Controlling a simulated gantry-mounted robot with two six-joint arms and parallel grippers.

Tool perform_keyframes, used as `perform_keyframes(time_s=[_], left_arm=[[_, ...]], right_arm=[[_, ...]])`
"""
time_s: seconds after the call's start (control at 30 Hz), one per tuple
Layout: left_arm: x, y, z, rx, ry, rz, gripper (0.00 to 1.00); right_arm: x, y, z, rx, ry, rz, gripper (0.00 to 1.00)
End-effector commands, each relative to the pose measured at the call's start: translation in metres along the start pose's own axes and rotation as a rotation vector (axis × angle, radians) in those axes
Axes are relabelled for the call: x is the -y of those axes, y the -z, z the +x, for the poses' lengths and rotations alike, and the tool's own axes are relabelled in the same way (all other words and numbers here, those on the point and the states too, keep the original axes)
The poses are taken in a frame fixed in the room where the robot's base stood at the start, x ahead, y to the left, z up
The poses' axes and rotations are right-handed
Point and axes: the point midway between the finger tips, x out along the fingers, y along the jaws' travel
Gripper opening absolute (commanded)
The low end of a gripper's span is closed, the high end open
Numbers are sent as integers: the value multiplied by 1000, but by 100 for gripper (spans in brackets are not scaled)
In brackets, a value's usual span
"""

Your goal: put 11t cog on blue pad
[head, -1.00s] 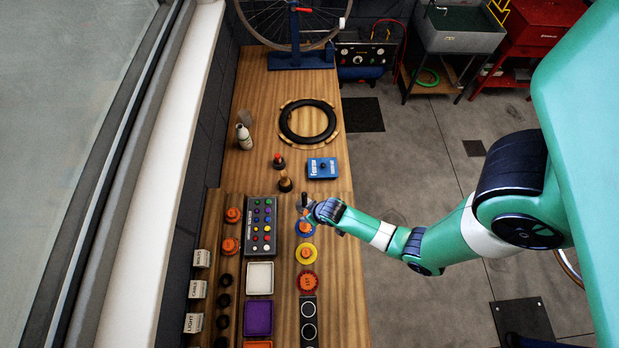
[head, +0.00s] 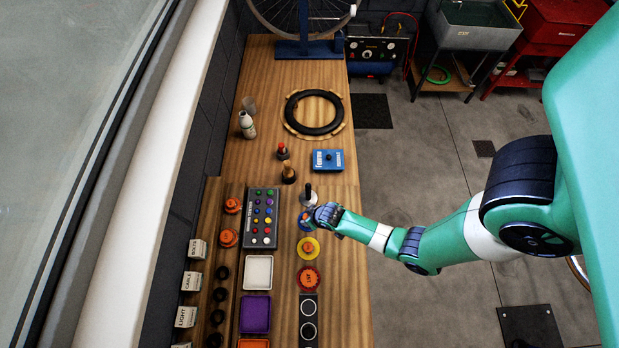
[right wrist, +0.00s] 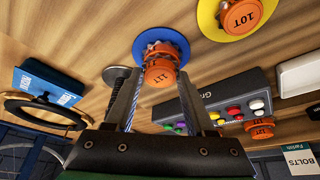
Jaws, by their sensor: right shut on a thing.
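The orange 11T cog (right wrist: 159,76) sits between the two fingers of my right gripper (right wrist: 161,84) in the right wrist view. The round blue pad (right wrist: 161,46) shows right behind the cog. I cannot tell whether the cog touches the pad. In the head view my right gripper (head: 310,216) is over the blue pad (head: 303,217) and covers part of it and most of the cog. The right gripper is shut on the cog. My left gripper is not in view.
The yellow pad (head: 309,256) with the orange 10T cog (right wrist: 240,16) is beside the blue pad. A dark-handled upright tool (head: 308,192) stands close to the gripper. A grey button box (head: 262,217) and a blue box (head: 328,160) are near. Bare wood lies further back.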

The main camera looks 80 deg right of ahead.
Motion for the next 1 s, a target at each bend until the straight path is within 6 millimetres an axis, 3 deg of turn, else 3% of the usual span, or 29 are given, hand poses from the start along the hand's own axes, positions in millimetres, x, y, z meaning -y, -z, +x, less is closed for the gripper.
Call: perform_keyframes(time_s=[0.27, 0.3, 0.47, 0.77, 0.87, 1.0], left_arm=[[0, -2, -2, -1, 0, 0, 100], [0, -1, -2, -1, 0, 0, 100], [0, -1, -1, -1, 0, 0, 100], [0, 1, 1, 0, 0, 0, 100], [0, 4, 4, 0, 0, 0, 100], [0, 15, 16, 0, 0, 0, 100]], right_arm=[[0, -1, 3, 0, 0, 0, 0], [0, -1, 2, 0, 0, 0, 58], [0, -1, 2, 0, 0, 0, 84], [0, 1, -2, -1, 0, 0, 84], [0, 1, -11, -2, 1, 0, 84], [0, 3, -42, -2, 1, -1, 84]])
